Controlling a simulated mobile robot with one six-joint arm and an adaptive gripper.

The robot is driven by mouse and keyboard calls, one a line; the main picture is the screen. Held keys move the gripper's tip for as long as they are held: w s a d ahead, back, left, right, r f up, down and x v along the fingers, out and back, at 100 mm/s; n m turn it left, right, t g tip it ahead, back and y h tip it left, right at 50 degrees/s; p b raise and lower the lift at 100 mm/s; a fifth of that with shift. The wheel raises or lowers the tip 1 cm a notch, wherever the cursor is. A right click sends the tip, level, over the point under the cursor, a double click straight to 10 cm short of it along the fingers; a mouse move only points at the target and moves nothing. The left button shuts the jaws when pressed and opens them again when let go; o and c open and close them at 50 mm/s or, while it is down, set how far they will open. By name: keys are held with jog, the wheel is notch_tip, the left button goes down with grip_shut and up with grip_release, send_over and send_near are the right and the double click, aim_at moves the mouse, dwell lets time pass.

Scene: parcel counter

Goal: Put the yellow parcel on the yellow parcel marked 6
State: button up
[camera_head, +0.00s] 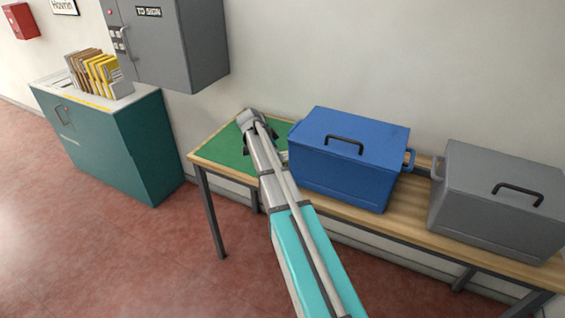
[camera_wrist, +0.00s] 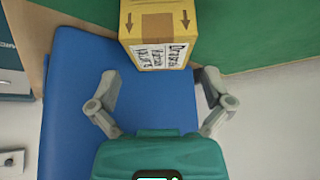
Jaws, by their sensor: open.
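A yellow parcel (camera_wrist: 158,32) with dark arrows, a brown tape strip and a white printed label shows at the top of the wrist view. Its upper part is cut off by the frame edge. My gripper (camera_wrist: 160,76) is open and empty, its two fingers spread apart just short of the parcel's labelled face. No marking 6 can be read, and a second yellow parcel cannot be made out. In the head view my gripper (camera_head: 256,124) is over the green mat (camera_head: 226,148) at the table's left end; my arm hides part of that area, and no yellow parcel shows there.
A blue lidded box (camera_head: 345,160) stands right of my arm, with a grey lidded box (camera_head: 497,203) farther right. A teal cabinet (camera_head: 120,140) at left carries upright yellow and brown envelopes (camera_head: 100,70). A grey wall cabinet (camera_head: 180,45) hangs above. A blue surface (camera_wrist: 75,100) lies below my gripper.

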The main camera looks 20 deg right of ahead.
aim_at(284, 155)
jog(key=shift+f, duration=0.15)
jog(key=shift+b+x, duration=2.25)
jog(key=shift+x, duration=0.25)
jog(key=c, duration=1)
jog(key=shift+r, duration=0.25)
jog(key=shift+c, duration=0.2)
jog(key=shift+w+a+r+p, duration=0.15)
jog(key=shift+r+p, duration=0.25)
jog(key=shift+p, duration=0.25)
notch_tip(284, 155, up, 6)
jog(key=p, duration=0.6)
jog(key=shift+r, duration=0.1)
jog(key=w+a, duration=0.4)
jog(key=w, duration=0.1)
jog(key=w+a, duration=0.4)
jog(key=w, duration=0.1)
jog(key=w+a, duration=0.4)
jog(key=w, duration=0.1)
jog(key=shift+w+f, duration=0.2)
